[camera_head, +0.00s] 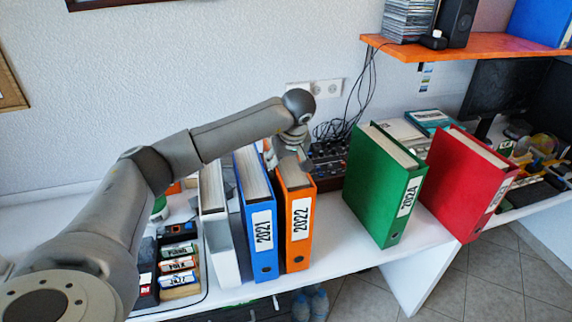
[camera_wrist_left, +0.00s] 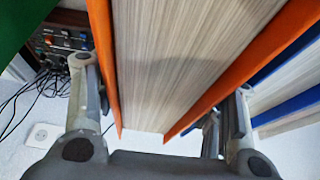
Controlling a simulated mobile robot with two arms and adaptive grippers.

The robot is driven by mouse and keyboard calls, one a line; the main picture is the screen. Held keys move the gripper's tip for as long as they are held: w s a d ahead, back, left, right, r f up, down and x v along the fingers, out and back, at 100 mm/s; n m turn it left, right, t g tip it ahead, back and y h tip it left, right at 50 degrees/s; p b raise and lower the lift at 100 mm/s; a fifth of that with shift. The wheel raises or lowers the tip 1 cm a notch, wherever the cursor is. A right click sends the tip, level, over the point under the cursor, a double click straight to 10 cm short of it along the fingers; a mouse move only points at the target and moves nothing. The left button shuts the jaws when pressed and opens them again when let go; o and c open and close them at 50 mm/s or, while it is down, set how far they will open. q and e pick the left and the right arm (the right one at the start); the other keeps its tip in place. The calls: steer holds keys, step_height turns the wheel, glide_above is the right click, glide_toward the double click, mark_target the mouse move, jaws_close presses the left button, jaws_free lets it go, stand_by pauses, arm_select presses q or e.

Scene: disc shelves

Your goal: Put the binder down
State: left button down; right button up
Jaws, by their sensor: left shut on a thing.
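The orange binder (camera_head: 297,225), labelled 2022, stands upright on the white shelf (camera_head: 340,232), right beside the blue 2021 binder (camera_head: 258,215). My left gripper (camera_head: 288,155) is at the upper back of the orange binder. In the left wrist view the left gripper (camera_wrist_left: 165,120) has one finger on each side of the orange binder (camera_wrist_left: 190,60), shut on its covers. Whether the binder's bottom touches the shelf is hard to tell. My right gripper is in neither view.
A green 2024 binder (camera_head: 385,188) and a red binder (camera_head: 468,185) stand to the right, with a gap between orange and green. A white binder (camera_head: 218,225) stands left of the blue one. A mixer (camera_head: 328,160) with cables lies behind. An orange shelf (camera_head: 480,45) hangs above right.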

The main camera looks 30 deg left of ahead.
arm_select(q)
steer(key=shift+w+f, duration=0.1)
steer(key=shift+f, duration=0.45)
steer(key=c, duration=0.7)
jaws_free()
steer(key=shift+f, duration=0.2)
steer(key=shift+c, duration=0.2)
steer(key=o, duration=0.4)
